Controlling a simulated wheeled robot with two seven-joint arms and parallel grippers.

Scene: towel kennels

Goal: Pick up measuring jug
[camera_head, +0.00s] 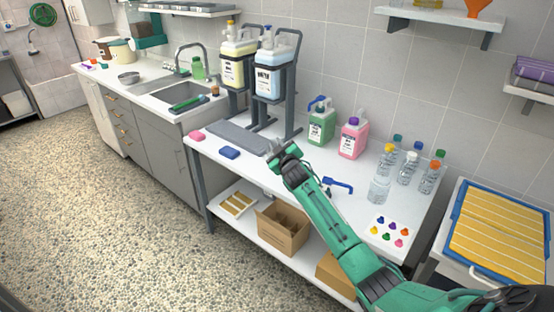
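A clear, capless container (379,188), possibly the measuring jug, stands upright on the white worktable, left of the capped bottles. It is small in the view, so I cannot make out a handle or markings. My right gripper (278,147) is at the end of the green arm, over the table near the dark grey mat, left of and well apart from the clear container. Its fingers are too small to show whether they are open or shut, and I see no object held. My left gripper is not in view.
Clear bottles (408,168) with coloured caps stand at the table's right. A green jug (321,126) and a pink jug (353,139) stand at the back. A blue trigger head (338,185) lies beside my arm. A sheet of coloured caps (389,233) lies in front. The dispenser rack (290,88) rises behind.

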